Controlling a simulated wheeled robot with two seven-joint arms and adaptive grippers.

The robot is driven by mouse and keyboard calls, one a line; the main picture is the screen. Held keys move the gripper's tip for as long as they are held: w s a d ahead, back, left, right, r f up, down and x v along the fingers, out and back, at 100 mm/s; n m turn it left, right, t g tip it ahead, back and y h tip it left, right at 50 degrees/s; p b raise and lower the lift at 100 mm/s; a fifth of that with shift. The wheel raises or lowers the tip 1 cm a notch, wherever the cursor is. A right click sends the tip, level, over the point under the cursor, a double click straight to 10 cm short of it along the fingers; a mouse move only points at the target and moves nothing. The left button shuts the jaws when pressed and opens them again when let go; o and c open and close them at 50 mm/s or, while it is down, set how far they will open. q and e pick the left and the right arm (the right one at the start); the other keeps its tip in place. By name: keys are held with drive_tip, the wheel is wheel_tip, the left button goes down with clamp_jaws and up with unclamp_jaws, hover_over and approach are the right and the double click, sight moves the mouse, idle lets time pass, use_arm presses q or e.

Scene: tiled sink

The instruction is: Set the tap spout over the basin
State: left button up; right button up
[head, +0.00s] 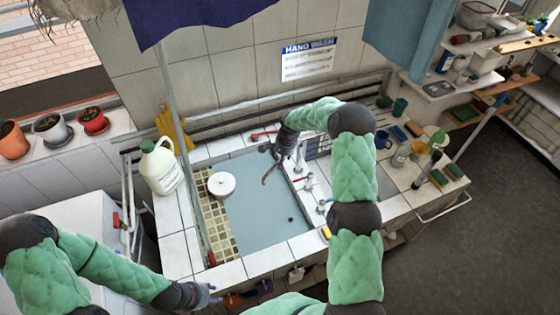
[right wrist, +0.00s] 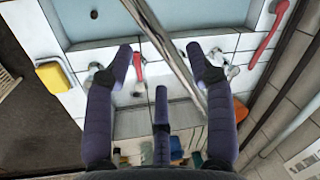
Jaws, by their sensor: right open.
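The basin (head: 268,200) is a blue-grey sink in white tiles; its edge also shows at the top of the right wrist view (right wrist: 215,14). The tap spout is a metal tube (right wrist: 163,35), running diagonally from the top edge, across the basin's rim, down between my right fingers. Its outer end is cut off by the frame. My right gripper (head: 270,166) is over the basin's right part, its fingers spread around the tube in the right wrist view (right wrist: 159,60). The right-hand finger is close to the tube; contact is unclear. My left gripper (head: 200,294) is low at the front counter edge, its fingers too small to read.
A white round lid-like object (head: 221,184) sits at the basin's left, and a white jug (head: 161,168) stands on the left tiles. A yellow sponge (right wrist: 53,76) lies near the rim.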

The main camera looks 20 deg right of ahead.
drive_tip(key=shift+w+a+f+p, duration=0.1)
drive_tip(key=shift+w+f+p, duration=0.05)
drive_tip(key=shift+f, duration=0.75)
drive_tip(key=shift+w+a+f+p, duration=0.1)
drive_tip(key=shift+w+f+p, duration=0.05)
drive_tip(key=shift+f, duration=0.7)
clamp_jaws()
